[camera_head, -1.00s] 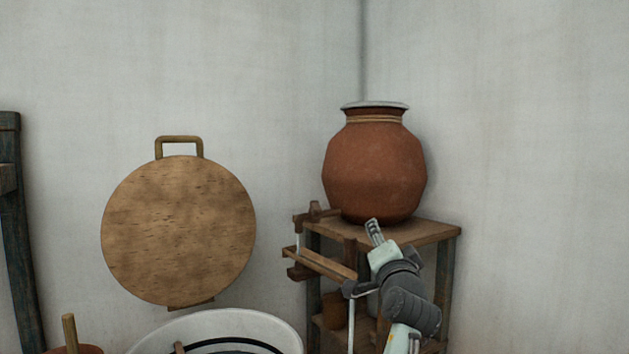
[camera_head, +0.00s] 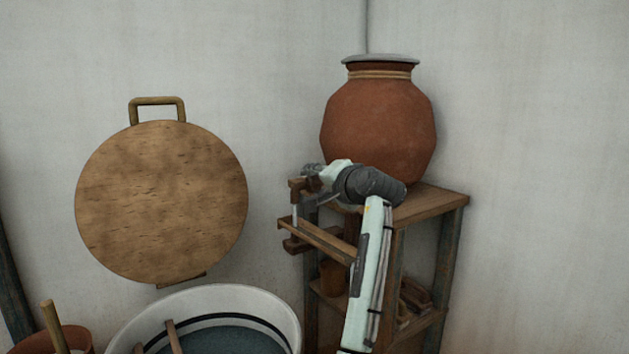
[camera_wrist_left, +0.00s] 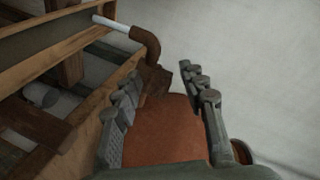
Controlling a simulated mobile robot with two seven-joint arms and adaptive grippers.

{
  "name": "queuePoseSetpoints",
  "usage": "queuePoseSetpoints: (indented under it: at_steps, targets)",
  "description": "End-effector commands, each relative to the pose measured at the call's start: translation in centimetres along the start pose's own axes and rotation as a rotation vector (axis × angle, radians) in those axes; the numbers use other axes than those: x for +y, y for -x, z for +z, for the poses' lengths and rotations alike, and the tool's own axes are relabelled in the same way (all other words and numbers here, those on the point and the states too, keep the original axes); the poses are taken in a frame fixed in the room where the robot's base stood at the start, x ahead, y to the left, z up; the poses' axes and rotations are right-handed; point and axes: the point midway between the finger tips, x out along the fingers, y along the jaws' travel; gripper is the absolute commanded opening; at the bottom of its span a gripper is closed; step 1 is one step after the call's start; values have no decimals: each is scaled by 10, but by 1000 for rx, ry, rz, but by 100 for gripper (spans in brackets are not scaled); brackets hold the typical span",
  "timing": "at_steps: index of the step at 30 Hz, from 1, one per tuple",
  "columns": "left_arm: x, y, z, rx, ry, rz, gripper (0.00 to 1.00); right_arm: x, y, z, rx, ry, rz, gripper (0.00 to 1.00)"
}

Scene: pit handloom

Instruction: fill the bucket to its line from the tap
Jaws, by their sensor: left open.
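The brown tap (camera_head: 303,189) sticks out at the left of the wooden stand, below the clay pot (camera_head: 379,120). A pale, narrow piece hangs from its spout; I cannot tell if it is water or pipe. My left gripper (camera_head: 312,170) is at the tap. In the left wrist view the open fingers (camera_wrist_left: 160,80) point at the tap body (camera_wrist_left: 153,80), which shows between their tips; contact is unclear. A white round vessel (camera_head: 285,310) with a dark line inside, probably the bucket, stands low at the left, cut off below. Its inside looks blue-grey. My right gripper is out of view.
The wooden stand (camera_head: 440,203) has a lower shelf holding small items. A wooden trough-like bar (camera_head: 320,240) juts out below the tap. A round wooden board (camera_head: 160,200) is at the wall. A brown pot (camera_head: 80,337) with a stick is at the lower left.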

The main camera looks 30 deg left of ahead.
Motion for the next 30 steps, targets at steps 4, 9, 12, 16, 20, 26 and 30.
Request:
queuePoseSetpoints:
  at_steps: [4,9,12,16,20,26,30]
  targets:
    - [0,-8,0,0,1,0,42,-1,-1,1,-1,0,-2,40]
    - [0,-9,0,1,1,0,42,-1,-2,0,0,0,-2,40]
    - [0,-9,0,1,1,0,38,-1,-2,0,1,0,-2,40]
    - [0,-9,0,1,1,0,22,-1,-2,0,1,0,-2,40]
    - [0,-9,0,1,1,0,6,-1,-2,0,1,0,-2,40]
    - [0,-9,0,1,1,0,0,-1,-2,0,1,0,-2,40]
    - [0,-8,0,0,1,0,0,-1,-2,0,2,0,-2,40]
